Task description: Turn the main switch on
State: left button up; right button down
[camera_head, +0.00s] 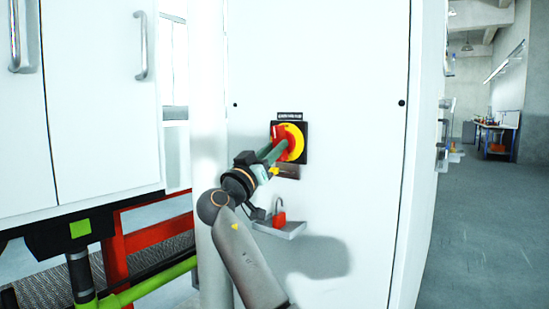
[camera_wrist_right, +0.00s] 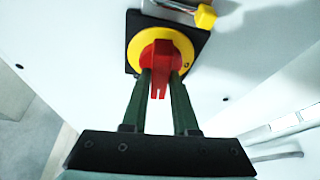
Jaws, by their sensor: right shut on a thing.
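The main switch is a red rotary handle (camera_head: 279,138) on a yellow disc (camera_head: 296,140) with a black square plate, mounted on a white cabinet door (camera_head: 345,120). In the right wrist view the red handle (camera_wrist_right: 160,75) sits between the two green fingers of my right gripper (camera_wrist_right: 161,82). The right gripper (camera_head: 272,152) is shut on the handle, reaching it from the lower left in the head view. The fingers hide part of the handle and disc there. My left gripper is not in view.
A small tray (camera_head: 290,228) with a red padlock (camera_head: 279,218) sticks out from the door below the switch. A yellow item (camera_wrist_right: 205,17) shows beside the switch plate in the wrist view. White cabinets with handles stand at left. Open floor (camera_head: 490,220) lies at right.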

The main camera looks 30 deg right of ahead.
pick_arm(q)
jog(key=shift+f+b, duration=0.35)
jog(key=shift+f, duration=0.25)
pick_arm(e)
jog(key=shift+a+m+g, duration=0.1)
jog(key=shift+m+g, duration=0.4)
jog(key=shift+m, duration=0.6)
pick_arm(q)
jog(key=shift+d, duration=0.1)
pick_arm(e)
jog(key=shift+h, duration=0.3)
jog(key=c, duration=0.7)
grip_release()
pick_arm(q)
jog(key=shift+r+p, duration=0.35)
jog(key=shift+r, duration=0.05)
pick_arm(e)
jog(key=v, duration=1.2)
jog(key=shift+a, duration=0.25)
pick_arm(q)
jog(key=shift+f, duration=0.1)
